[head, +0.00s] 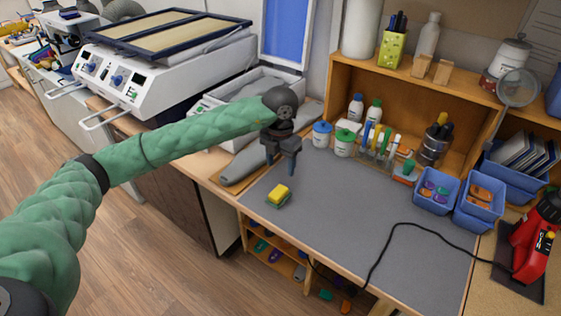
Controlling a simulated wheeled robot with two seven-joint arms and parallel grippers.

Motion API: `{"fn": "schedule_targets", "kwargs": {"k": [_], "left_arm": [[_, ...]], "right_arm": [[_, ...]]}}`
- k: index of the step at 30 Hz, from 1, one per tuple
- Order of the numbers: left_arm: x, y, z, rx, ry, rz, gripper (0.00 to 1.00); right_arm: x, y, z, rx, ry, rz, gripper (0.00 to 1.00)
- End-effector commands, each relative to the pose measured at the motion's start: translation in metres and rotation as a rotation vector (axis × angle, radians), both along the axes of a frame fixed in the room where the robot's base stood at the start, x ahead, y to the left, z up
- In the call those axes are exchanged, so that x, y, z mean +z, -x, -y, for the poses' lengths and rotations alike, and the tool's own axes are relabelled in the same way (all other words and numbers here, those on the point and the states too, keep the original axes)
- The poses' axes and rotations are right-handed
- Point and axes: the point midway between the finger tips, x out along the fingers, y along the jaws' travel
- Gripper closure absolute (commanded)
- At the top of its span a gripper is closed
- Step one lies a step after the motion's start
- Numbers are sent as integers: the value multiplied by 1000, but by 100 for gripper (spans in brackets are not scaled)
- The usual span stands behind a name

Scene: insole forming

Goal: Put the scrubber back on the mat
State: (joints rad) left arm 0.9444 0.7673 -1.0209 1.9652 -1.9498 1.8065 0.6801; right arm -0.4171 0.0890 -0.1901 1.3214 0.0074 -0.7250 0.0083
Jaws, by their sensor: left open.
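The scrubber (278,194), a small yellow block with a green underside, rests on the grey mat (345,215) near its left edge. My left gripper (281,166) is open and points down, above and behind the scrubber in the picture. Its fingers look empty and apart from the scrubber. The mat covers most of the bench top. My right gripper is not in view.
Blue bins (436,191) and a wooden shelf with bottles line the back. A red tool (538,238) stands at right, its black cable crossing the mat. A grey rounded piece (245,160) lies left of the mat. The mat's middle is clear.

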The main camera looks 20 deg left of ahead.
Motion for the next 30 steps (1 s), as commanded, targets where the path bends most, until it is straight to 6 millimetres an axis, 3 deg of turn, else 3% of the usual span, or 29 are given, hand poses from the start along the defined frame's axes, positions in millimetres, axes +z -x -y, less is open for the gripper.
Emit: {"fn": "schedule_targets", "kwargs": {"k": [9, 24, 27, 30], "left_arm": [[20, 0, 0, 1, 1, 2, 43], [20, 0, 2, -2, 7, -1, 43], [13, 7, 17, -24, 64, -11, 43], [3, 20, 52, -67, 205, -29, 43]], "right_arm": [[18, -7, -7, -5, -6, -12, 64], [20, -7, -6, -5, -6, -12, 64], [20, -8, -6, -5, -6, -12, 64], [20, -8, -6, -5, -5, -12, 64]]}}
